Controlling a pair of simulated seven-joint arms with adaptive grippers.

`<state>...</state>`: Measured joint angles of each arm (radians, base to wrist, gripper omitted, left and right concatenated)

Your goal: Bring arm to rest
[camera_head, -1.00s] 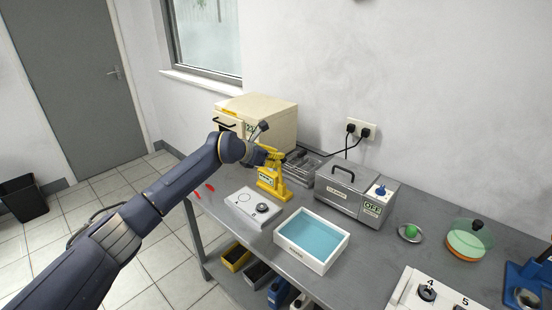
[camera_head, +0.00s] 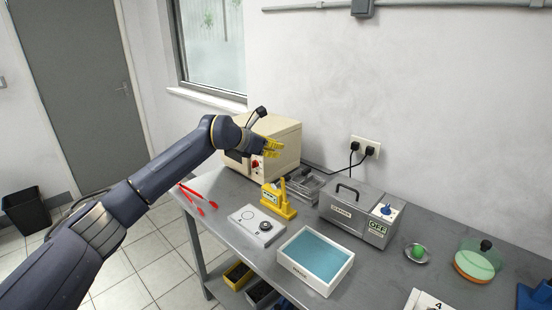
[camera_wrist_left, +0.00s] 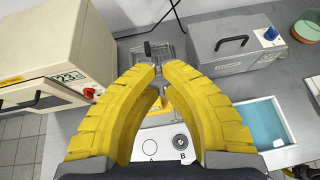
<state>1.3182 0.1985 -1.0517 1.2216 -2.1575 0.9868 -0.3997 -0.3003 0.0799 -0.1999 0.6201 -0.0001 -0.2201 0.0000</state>
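My left arm comes in from the left in the head view. Its yellow-fingered gripper (camera_head: 281,149) is raised in front of the beige oven, above the bench. In the left wrist view the gripper's fingertips (camera_wrist_left: 158,71) nearly meet with only a narrow gap, and I see nothing held between them. The yellow labelled stand (camera_head: 277,200) stands on the bench below the gripper, apart from it. In the left wrist view the stand (camera_wrist_left: 154,105) is partly hidden behind the fingers.
A wire rack (camera_wrist_left: 150,55) lies behind the stand.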

